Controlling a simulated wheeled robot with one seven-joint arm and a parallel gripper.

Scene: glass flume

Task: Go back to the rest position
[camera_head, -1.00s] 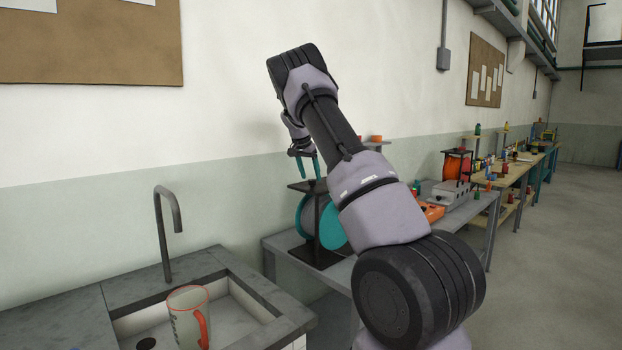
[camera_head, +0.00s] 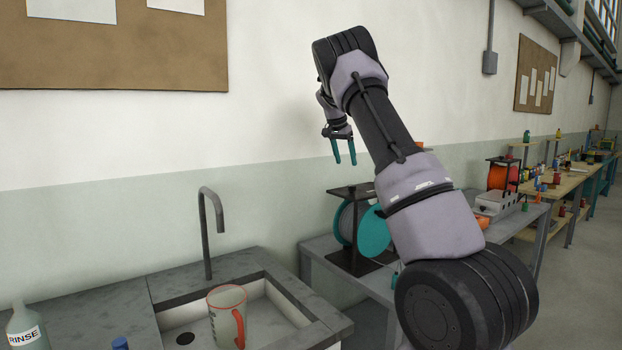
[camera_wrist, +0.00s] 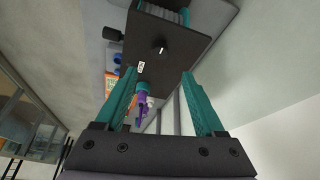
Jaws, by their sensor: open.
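My gripper (camera_head: 344,152) has two teal fingers pointing down, spread apart with nothing between them. It hangs in the air above the spool stand (camera_head: 352,230), a dark frame with a teal-sided reel on the grey bench. In the wrist view my gripper (camera_wrist: 160,100) is also open and empty. The dark top plate of the stand (camera_wrist: 165,45) shows beyond the fingertips there, clear of them. My raised arm hides part of the bench behind it.
A sink (camera_head: 258,322) with a grey tap (camera_head: 208,230) is at lower left. A clear jug (camera_head: 222,312) with red rim and handle stands in it. A rinse bottle (camera_head: 24,328) stands at far left. Benches (camera_head: 552,192) with small items run along the wall. Floor is free at right.

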